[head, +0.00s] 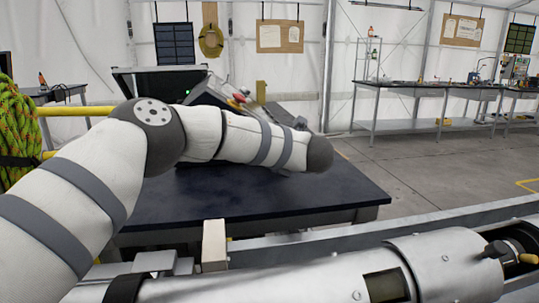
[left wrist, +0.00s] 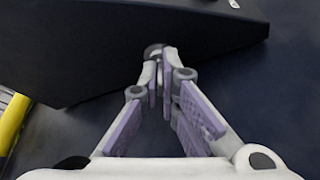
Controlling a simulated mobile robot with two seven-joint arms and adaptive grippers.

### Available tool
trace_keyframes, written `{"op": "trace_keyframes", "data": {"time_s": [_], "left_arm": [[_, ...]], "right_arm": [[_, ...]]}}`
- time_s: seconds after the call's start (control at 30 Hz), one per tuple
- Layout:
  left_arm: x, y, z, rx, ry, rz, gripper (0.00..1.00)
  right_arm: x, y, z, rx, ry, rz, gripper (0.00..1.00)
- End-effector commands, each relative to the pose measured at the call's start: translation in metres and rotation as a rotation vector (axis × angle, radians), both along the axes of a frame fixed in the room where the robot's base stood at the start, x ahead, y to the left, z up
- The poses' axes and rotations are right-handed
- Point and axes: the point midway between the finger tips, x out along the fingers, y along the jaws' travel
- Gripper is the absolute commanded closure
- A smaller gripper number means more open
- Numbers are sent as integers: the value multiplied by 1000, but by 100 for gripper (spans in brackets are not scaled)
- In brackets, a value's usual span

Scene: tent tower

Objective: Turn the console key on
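The dark console (head: 205,92) stands on the dark table, with a small green light on it. In the left wrist view its black sloped body (left wrist: 90,40) fills the upper left. My left gripper (left wrist: 159,58) is at the console, its purple-padded fingers nearly together at the tips. A small dark round piece, seemingly the console key (left wrist: 153,50), sits at the fingertips. It is partly hidden by them, and its turn angle cannot be read. In the head view my left arm crosses in front of the table and hides much of it. My right gripper is not in view.
The dark table (head: 160,208) has bare surface in front. A large silver cylinder (head: 300,285) lies along the near edge. A yellow bar (head: 75,111) and a green rope coil (head: 18,125) are at left. Workbenches (head: 425,88) line the back right; the floor between is clear.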

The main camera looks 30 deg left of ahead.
Motion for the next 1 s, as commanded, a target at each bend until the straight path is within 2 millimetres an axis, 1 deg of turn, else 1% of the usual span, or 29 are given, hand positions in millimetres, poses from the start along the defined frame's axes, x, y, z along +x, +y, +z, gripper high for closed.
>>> {"op": "trace_keyframes", "data": {"time_s": [0.3, 0.83, 0.9, 0.93, 1.0], "left_arm": [[1, -1, -3, 93, 73, 0, 100], [0, -1, -3, 110, 86, 1, 100], [0, -1, -3, 110, 86, 1, 81], [0, -1, -3, 110, 86, 1, 76], [1, -1, -2, 110, 86, 1, 76]], "right_arm": [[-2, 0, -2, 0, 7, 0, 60], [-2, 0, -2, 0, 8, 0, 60], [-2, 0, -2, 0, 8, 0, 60], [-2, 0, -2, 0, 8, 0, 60], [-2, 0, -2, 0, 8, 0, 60]]}}
